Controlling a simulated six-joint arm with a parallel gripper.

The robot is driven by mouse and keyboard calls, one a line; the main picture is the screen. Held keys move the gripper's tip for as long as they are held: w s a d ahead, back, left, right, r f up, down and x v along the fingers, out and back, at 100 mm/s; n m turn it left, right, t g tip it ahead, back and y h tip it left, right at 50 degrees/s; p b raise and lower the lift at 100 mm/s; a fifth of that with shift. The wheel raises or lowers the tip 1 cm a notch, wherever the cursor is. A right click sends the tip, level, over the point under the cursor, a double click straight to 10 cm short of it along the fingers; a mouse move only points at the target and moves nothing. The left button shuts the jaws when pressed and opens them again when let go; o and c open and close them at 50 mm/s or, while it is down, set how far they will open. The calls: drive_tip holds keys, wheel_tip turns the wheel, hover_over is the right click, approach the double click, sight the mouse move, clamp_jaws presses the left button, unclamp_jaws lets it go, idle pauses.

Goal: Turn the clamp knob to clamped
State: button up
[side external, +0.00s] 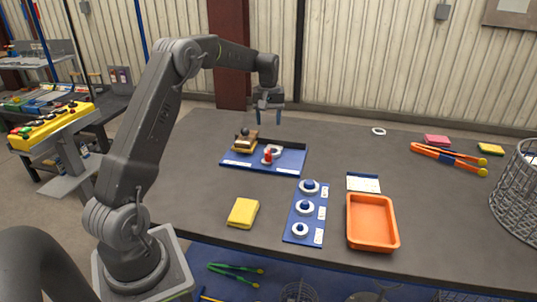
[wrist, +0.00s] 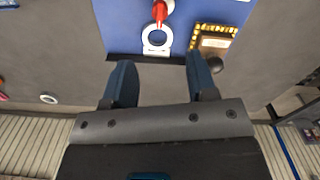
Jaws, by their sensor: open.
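A blue board (side external: 262,169) with a raised dark back edge lies on the table. On its right half is a red knob-like piece (side external: 267,154) with a white ring (wrist: 157,39) beside it. On its left half is a brass-coloured block (side external: 245,143) with a dark round knob; in the wrist view this dark knob (wrist: 215,65) is at the block's edge. Which of these is the clamp knob, and its setting, I cannot tell. My gripper (side external: 269,117) is open and empty above the board's back edge. Its two fingers (wrist: 158,63) point down, apart from everything.
In front are a yellow block (side external: 243,213), a blue panel (side external: 293,227) with three round knobs, and an orange tray (side external: 389,243). A small white card plate (side external: 363,183) lies behind the tray. Orange tongs (side external: 449,159) and a wire basket (side external: 517,195) are at right.

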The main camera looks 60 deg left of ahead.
sight(268, 153)
wheel_tip(268, 153, down, 14)
drive_tip(key=shift+r, duration=0.2)
idle(0.4)
drive_tip(key=c, duration=0.9)
